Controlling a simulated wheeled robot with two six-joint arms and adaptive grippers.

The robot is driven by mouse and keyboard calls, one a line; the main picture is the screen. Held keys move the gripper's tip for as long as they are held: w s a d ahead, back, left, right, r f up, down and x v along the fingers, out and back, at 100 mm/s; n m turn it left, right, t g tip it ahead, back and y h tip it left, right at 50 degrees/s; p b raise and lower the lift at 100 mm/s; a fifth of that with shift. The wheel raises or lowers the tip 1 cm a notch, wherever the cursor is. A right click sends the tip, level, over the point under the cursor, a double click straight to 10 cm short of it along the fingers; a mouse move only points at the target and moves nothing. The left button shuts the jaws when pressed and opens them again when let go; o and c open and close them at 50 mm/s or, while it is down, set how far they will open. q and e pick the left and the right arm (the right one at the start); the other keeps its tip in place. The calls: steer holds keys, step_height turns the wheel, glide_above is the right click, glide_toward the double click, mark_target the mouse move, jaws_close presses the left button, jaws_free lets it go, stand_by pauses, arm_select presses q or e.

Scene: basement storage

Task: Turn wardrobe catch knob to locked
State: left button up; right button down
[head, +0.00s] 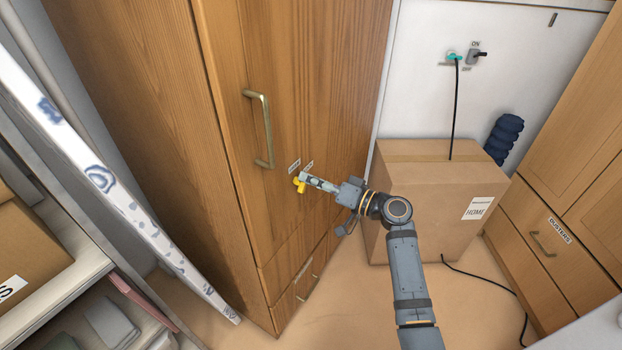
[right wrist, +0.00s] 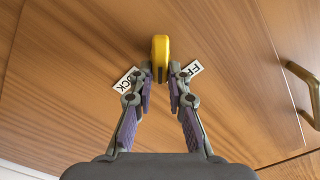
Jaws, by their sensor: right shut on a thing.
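The wardrobe (head: 160,110) is tall brown wood and stands at the middle left in the head view. Its yellow catch knob (head: 299,185) sits on the door below the brass handle. In the right wrist view the knob (right wrist: 160,58) is a yellow bar pointing along the gripper's axis, between two white labels, "LOCK" (right wrist: 126,82) at left and a partly hidden one (right wrist: 191,70) at right. My right gripper (head: 306,180) is at the knob, its fingertips (right wrist: 160,74) closed on the knob's sides. My left gripper is not in view.
A cardboard box (head: 430,210) marked "HOME" stands right of the wardrobe, close to my right arm. A brass door handle (head: 262,130) sticks out above the knob. A leaning patterned board (head: 110,180) and shelves are at left. A black cable (head: 490,282) lies on the floor.

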steer(key=m, duration=0.2)
steer(key=m+p, duration=0.1)
steer(key=m, duration=0.1)
steer(key=m+p, duration=0.1)
steer(key=m, duration=0.1)
steer(key=shift+w+d+f, duration=0.15)
steer(key=shift+f, duration=0.25)
steer(key=shift+f+m+p, duration=0.15)
steer(key=shift+m+p, duration=0.3)
steer(key=shift+m, duration=0.55)
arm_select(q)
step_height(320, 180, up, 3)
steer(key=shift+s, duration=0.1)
arm_select(e)
steer(key=shift+m, duration=0.3)
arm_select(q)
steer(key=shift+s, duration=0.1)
arm_select(e)
steer(key=shift+f+m, duration=0.15)
steer(key=shift+m, duration=0.15)
steer(key=c, duration=1.3)
jaws_free()
